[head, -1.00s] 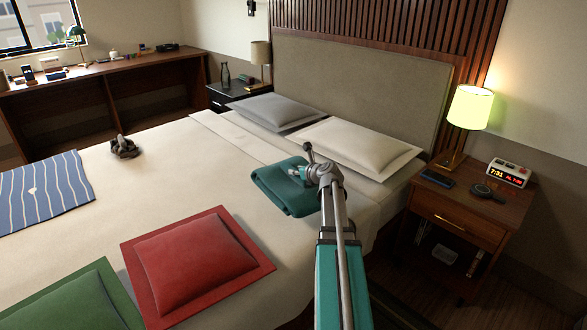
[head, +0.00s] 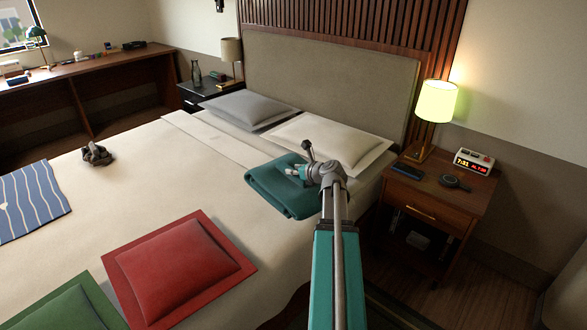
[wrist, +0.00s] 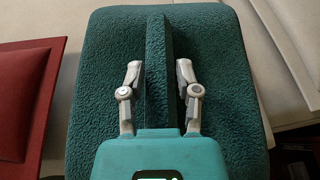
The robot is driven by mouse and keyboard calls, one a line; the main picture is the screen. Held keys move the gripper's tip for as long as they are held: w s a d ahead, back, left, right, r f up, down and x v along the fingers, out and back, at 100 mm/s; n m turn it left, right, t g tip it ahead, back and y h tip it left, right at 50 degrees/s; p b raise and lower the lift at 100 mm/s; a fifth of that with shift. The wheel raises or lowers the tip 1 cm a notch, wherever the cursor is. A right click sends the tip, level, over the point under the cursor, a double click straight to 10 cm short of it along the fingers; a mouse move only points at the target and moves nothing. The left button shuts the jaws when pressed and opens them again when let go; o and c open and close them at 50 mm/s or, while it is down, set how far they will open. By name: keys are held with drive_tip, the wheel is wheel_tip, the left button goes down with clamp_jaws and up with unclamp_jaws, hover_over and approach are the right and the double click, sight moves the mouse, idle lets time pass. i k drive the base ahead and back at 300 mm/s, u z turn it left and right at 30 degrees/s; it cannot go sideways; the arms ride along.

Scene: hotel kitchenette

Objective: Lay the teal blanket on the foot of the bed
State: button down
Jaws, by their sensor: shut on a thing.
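The folded teal blanket (head: 280,197) is near the right side of the bed (head: 150,180), close to the cream pillow. It fills the middle of the wrist view (wrist: 105,75), with a raised ridge along its centre. My gripper (head: 300,172) is shut on that ridge, one finger on each side in the wrist view (wrist: 159,75). I cannot tell whether the blanket's underside touches the bed. The foot of the bed is toward the lower left, where a red cushion (head: 180,265) and a green cushion (head: 70,312) lie.
A cream pillow (head: 328,140) and a grey pillow (head: 245,108) lie at the headboard (head: 330,85). A blue striped cloth (head: 30,203) and a dark grey object (head: 97,154) lie on the far side. A nightstand (head: 435,212) with a lamp (head: 436,103) stands right. The bed's middle is clear.

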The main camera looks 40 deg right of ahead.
sight(20, 281)
drive_tip(key=u, duration=0.5)
drive_tip(key=k, duration=0.65)
drive_tip(key=u, duration=0.25)
drive_tip(key=i, duration=0.6)
drive_tip(key=u, duration=0.05)
